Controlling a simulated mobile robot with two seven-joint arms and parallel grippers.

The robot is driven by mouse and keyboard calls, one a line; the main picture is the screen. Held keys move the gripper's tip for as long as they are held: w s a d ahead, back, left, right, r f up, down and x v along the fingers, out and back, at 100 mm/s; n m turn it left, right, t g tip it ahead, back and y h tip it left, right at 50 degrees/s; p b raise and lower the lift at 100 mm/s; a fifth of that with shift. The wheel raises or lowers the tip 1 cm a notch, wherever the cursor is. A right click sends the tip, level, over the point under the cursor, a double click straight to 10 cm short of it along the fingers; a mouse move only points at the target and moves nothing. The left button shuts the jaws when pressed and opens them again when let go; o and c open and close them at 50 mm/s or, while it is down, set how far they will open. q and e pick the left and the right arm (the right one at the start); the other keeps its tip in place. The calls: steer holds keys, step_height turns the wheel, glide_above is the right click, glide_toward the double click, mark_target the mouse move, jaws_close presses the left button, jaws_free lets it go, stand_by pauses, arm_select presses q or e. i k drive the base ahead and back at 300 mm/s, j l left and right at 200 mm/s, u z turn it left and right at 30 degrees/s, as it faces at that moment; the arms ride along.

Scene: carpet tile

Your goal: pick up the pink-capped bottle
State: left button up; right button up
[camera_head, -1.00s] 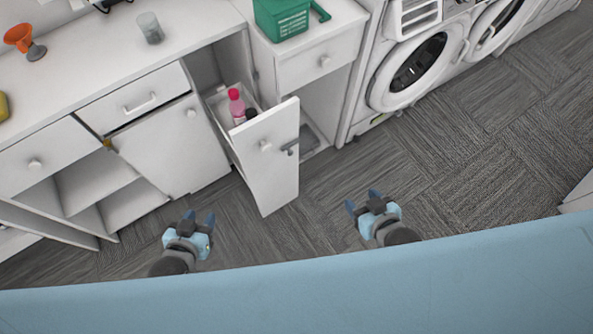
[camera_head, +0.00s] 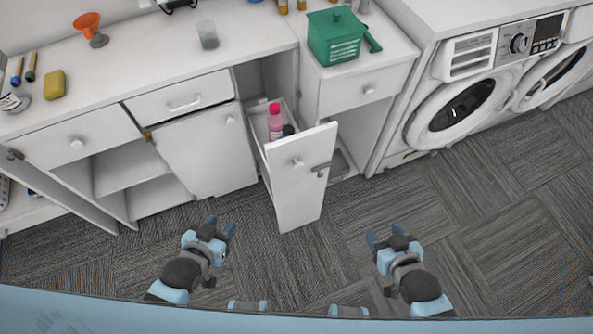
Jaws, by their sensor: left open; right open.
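The pink-capped bottle (camera_head: 275,123) stands upright in the pulled-out narrow drawer (camera_head: 301,176) in the middle of the view. Its body is pink and its lower part is hidden behind the drawer front. A dark-topped item (camera_head: 288,130) stands beside it in the drawer. My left gripper (camera_head: 221,226) is open and empty, in front of the cabinets and left of the drawer front. My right gripper (camera_head: 384,240) is open and empty, to the right of the drawer front. Both grippers are well apart from the bottle.
The white counter (camera_head: 130,75) holds an orange funnel-like item (camera_head: 88,24), a clear cup (camera_head: 207,34) and a yellow sponge (camera_head: 54,84). A green basket (camera_head: 335,36) stands on the right cabinet. A washing machine (camera_head: 455,108) is at the right. Carpet (camera_head: 480,230) at right is clear.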

mark_target(275, 122)
steer(key=i+j+u, duration=0.2)
steer(key=j, duration=0.3)
steer(key=i+j+u, duration=0.2)
steer(key=j, duration=0.25)
steer(key=i+j+u, duration=0.2)
steer(key=i+j, duration=0.2)
steer(key=i+u, duration=0.1)
steer(key=i, duration=0.15)
